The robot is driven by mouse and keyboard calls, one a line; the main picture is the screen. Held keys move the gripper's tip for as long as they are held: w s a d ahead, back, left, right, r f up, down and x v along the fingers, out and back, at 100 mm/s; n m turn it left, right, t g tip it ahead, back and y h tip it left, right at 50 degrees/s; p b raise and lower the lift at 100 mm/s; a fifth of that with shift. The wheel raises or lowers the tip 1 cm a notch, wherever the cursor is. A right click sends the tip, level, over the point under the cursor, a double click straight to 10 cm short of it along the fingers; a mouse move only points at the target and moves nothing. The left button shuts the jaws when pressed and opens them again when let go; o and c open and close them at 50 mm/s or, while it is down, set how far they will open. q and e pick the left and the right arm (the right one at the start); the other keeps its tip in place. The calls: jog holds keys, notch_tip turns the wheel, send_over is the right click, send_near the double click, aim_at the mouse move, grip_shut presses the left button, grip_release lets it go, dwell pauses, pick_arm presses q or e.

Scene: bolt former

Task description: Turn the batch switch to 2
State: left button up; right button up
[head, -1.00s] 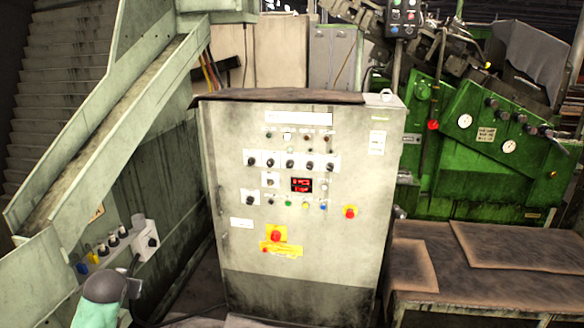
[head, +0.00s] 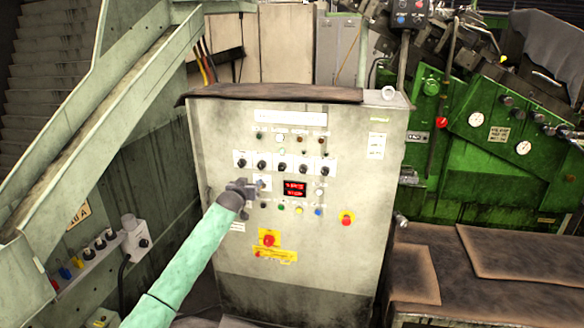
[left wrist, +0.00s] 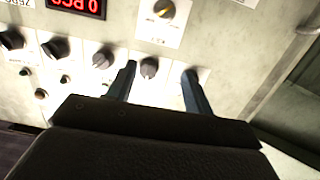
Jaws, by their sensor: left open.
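The grey control cabinet (head: 330,230) stands upright in the middle of the head view. A row of several black knobs (head: 279,167) crosses its panel above a red display (head: 294,188). The labels are too small to read, so I cannot tell which is the batch switch. My left gripper (head: 250,188) is open before the panel. In the left wrist view its fingers (left wrist: 158,76) flank one black row knob (left wrist: 148,68); contact cannot be told.
A yellow-backed red button (head: 269,239) and another red button (head: 346,218) are on the panel. A chute (head: 110,130) slopes along the left. Green machinery (head: 490,140) and a brown-topped bench (head: 420,270) stand at the right.

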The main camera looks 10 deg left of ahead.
aim_at(260, 168)
pick_arm(q)
jog(key=shift+n+t+h, duration=0.5)
jog(key=shift+t, duration=0.2)
jog(key=w+r, duration=0.1)
jog(key=w, duration=0.1)
jog(key=w+d+r+p, duration=0.1)
jog(key=w+r+p, duration=0.1)
jog(key=w, duration=0.1)
jog(key=shift+w+d, duration=0.15)
jog(key=shift+w, duration=0.15)
jog(key=shift+w+f+p, duration=0.15)
jog(key=shift+w+p, duration=0.35)
jog(key=shift+w, duration=0.35)
pick_arm(e)
notch_tip(260, 168, down, 6)
jog(key=s+d+t, duration=0.1)
jog(key=d, duration=0.1)
jog(key=shift+r, duration=0.2)
pick_arm(q)
jog(key=shift+d, duration=0.1)
jog(key=c, duration=1)
pick_arm(e)
jog(key=shift+d, duration=0.15)
